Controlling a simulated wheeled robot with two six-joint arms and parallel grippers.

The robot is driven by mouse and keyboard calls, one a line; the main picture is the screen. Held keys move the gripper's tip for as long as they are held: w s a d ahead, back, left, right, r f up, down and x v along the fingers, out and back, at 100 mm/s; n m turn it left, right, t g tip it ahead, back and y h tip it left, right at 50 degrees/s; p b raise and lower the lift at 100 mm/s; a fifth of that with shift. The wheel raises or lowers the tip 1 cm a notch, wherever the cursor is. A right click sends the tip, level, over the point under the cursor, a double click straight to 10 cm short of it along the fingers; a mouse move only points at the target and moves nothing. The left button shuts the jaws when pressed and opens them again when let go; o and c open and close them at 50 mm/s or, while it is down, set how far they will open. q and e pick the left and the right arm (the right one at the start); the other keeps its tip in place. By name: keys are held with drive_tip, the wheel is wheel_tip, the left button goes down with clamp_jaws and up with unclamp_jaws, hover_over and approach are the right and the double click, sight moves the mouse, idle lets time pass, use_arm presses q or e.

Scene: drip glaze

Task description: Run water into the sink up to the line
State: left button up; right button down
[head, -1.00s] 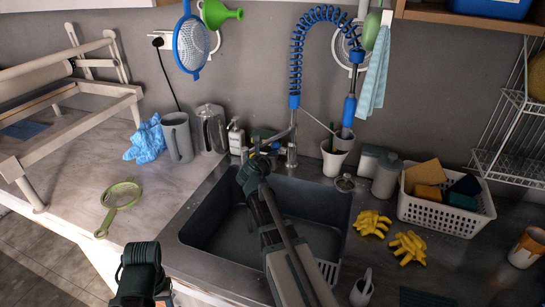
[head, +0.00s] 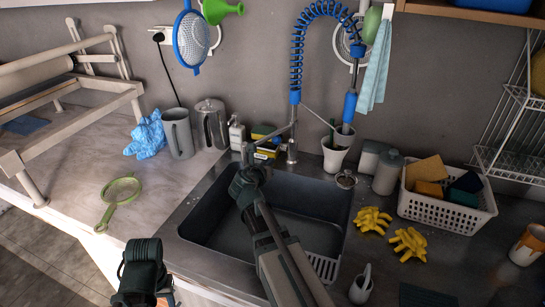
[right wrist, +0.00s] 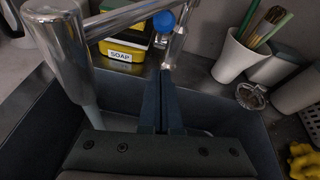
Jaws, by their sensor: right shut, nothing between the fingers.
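The dark sink (head: 325,215) is set in the counter. Its bottom looks smooth and grey; I cannot make out a line or a water level. The metal faucet (head: 292,148) stands at its back edge, and its thick spout (right wrist: 62,45) fills the left of the right wrist view. A pale column (right wrist: 88,98) below the spout looks like running water. A blue-knobbed metal lever (right wrist: 163,22) is just beyond my right fingertips. My right gripper (head: 248,180) is over the sink's back left part, shut and empty; its fingers (right wrist: 163,78) show in the right wrist view.
A yellow soap box (right wrist: 125,48) stands behind the sink. White pots (head: 335,152), yellow gloves (head: 390,233) and a white basket (head: 445,213) are on the right. A grey jug (head: 178,133) and green strainer (head: 120,190) are left. A blue coiled hose (head: 297,60) hangs above.

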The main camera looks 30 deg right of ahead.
drive_tip(key=p+v, duration=0.1)
drive_tip(key=v, duration=0.2)
drive_tip(key=p+v, duration=0.1)
drive_tip(key=v, duration=0.1)
drive_tip(key=shift+s+a+r, duration=0.2)
drive_tip(key=shift+r, duration=0.3)
idle(7.0)
